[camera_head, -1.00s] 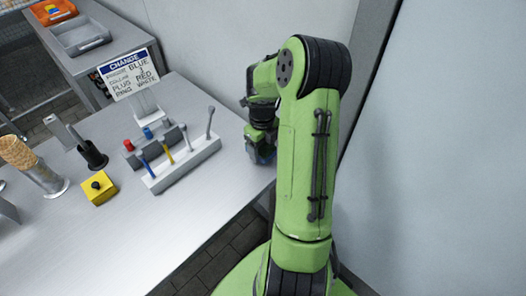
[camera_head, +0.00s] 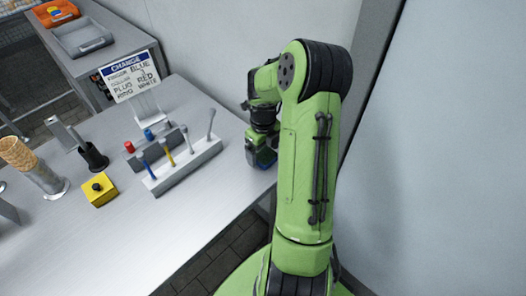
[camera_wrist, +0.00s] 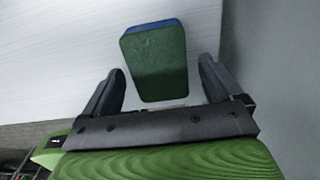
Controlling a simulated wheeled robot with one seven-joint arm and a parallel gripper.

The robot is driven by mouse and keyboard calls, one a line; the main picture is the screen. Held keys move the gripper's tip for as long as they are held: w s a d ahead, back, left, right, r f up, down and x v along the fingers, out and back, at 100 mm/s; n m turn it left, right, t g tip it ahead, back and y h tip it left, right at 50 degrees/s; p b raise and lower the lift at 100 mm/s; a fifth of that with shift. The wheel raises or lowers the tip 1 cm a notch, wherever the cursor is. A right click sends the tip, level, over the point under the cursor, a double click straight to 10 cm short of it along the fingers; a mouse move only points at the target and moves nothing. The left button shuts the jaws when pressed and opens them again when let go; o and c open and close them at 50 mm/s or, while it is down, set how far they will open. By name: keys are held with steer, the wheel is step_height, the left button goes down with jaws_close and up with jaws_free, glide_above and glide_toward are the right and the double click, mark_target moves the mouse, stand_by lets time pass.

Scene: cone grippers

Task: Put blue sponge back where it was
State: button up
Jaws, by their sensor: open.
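The sponge (camera_wrist: 157,60) shows in the wrist view as a block with a green face and a blue edge along its far side. It is over the pale table surface, between the two dark fingers of my gripper (camera_wrist: 161,66). My gripper is open, with a visible gap between each finger and the sponge. The sponge's near end is close to the gripper's palm. In the head view my gripper (camera_head: 262,156) is low at the table's right edge, partly behind my arm. The sponge cannot be clearly made out there.
A grey rack (camera_head: 185,165) with upright coloured tools stands left of my gripper. Behind it is a sign (camera_head: 130,76). A yellow button box (camera_head: 98,189) and a cone holder (camera_head: 45,180) stand farther left. A wall is close on the right.

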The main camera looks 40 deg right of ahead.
mark_target(263, 153)
steer(key=a+r+n+h+p, duration=0.1)
steer(key=a+r+n+p, duration=0.3)
steer(key=r, duration=1.1)
steer(key=s+a+r+n+t, duration=0.2)
steer(key=s+a+n, duration=0.3)
steer(key=n, duration=0.5)
steer(key=s+a+r+n+t+b, duration=0.1)
steer(key=s+a+r+n, duration=0.2)
steer(key=n, duration=0.8)
steer(key=s+a+r+n+t+y, duration=0.1)
steer(key=s+a+r+n+t, duration=0.1)
steer(key=s+a+n, duration=0.5)
steer(key=a+r+n, duration=0.1)
steer(key=a+n, duration=0.2)
steer(key=a, duration=0.1)
steer(key=shift+r+n+t, duration=0.15)
steer(key=shift+n+t, duration=0.15)
